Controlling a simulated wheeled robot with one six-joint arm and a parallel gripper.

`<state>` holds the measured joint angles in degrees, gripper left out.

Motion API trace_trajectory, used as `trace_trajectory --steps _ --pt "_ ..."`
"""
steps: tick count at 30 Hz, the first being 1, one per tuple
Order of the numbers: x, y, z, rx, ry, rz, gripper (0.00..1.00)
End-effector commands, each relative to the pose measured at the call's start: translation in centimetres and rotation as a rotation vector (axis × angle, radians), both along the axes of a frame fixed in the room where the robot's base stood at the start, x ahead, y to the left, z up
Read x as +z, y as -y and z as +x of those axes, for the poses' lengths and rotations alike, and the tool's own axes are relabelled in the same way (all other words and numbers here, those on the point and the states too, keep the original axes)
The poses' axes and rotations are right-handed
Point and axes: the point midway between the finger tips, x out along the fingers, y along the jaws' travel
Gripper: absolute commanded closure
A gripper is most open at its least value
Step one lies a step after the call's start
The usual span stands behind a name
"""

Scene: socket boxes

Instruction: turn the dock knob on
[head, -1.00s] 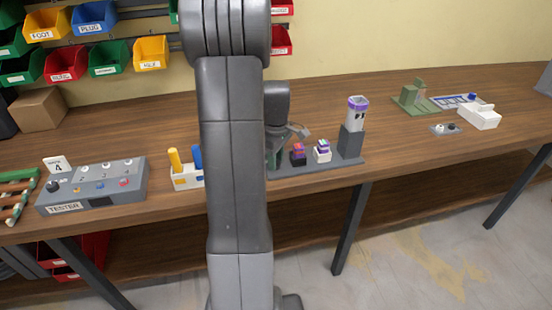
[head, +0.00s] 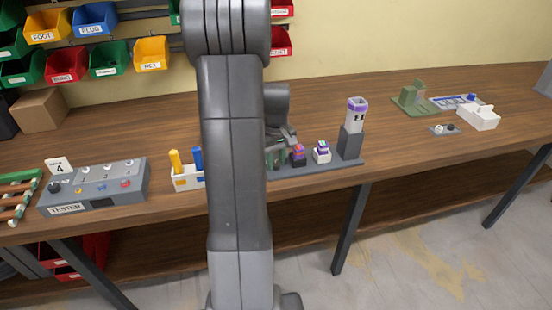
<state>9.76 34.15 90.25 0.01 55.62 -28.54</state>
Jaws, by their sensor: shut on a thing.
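The dock (head: 338,165) is a long grey base on the bench, right of my arm. It carries a dark block with a red and purple top (head: 298,156), a white block with a purple top (head: 322,153) and a tall grey post (head: 350,143) with a white and purple piece on it. My gripper (head: 284,139) is low over the dock's left part, beside the dark block and above a green part (head: 275,157). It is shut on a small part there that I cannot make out. My arm hides the dock's left end, and I cannot pick out the knob.
A grey tester box (head: 95,188) and a white holder with yellow and blue pegs (head: 186,182) stand to the left. A green stand (head: 410,98) and a white box (head: 480,118) stand at the far right. The bench between them and the dock is clear.

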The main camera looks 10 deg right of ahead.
Motion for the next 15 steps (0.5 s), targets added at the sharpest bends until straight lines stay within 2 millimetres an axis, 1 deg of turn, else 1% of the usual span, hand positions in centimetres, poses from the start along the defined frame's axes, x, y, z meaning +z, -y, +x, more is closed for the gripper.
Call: trace_trajectory --steps 6,15 --pt "0.11 0.02 0.03 -0.200 0.001 -0.001 0.95" --pt "0.11 0.03 0.02 -0.423 0.001 -0.001 0.95"
